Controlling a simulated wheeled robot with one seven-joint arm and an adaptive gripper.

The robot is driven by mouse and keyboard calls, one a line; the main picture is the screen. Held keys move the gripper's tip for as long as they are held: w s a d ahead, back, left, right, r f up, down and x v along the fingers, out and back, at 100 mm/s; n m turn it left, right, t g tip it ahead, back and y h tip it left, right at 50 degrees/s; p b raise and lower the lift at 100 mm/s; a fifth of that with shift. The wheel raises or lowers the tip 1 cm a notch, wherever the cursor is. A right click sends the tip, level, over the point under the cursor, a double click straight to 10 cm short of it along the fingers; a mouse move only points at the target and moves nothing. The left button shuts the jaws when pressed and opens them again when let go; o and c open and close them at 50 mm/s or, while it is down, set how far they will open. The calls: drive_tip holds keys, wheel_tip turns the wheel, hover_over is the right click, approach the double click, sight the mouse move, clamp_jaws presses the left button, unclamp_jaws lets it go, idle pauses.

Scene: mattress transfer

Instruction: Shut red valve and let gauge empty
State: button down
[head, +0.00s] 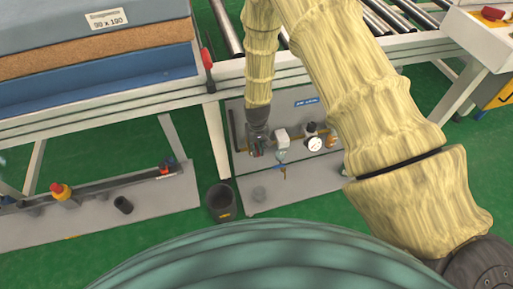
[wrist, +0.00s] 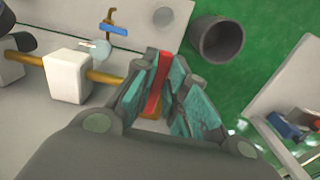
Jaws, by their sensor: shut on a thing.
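The red valve's lever (wrist: 162,72) stands between my gripper's two teal-padded fingers in the wrist view, and the fingers are closed on it. My gripper (head: 257,149) shows in the head view at the left end of the panel's pipework, where it mostly hides the valve. The gauge (head: 315,143), a round white dial with a dark rim, sits to the right of my gripper on the panel. Its needle is too small to read. In the wrist view the lever runs across the line of the brass pipe (wrist: 105,77).
A white block (wrist: 67,77) and a small blue-handled drain (wrist: 113,30) are close to my gripper. A dark bin (head: 220,202) stands on the green floor, left of the panel's base plate. A conveyor (head: 405,47) and stacked mattresses (head: 100,65) are above and behind.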

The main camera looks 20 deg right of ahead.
drive_tip(key=c, duration=1.4)
unclamp_jaws()
drive_tip(key=shift+c, duration=0.2)
drive_tip(key=shift+r, duration=0.15)
wheel_tip(320, 180, up, 12)
drive_tip(key=s+d+f, duration=0.2)
drive_tip(key=s+f, duration=1)
drive_tip(key=s, duration=0.4)
drive_tip(key=s+d+f, duration=0.1)
drive_tip(key=s+f, duration=0.2)
drive_tip(key=s, duration=1.6)
wheel_tip(320, 180, up, 12)
drive_tip(key=p, duration=1.2)
drive_tip(key=shift+r, duration=0.15)
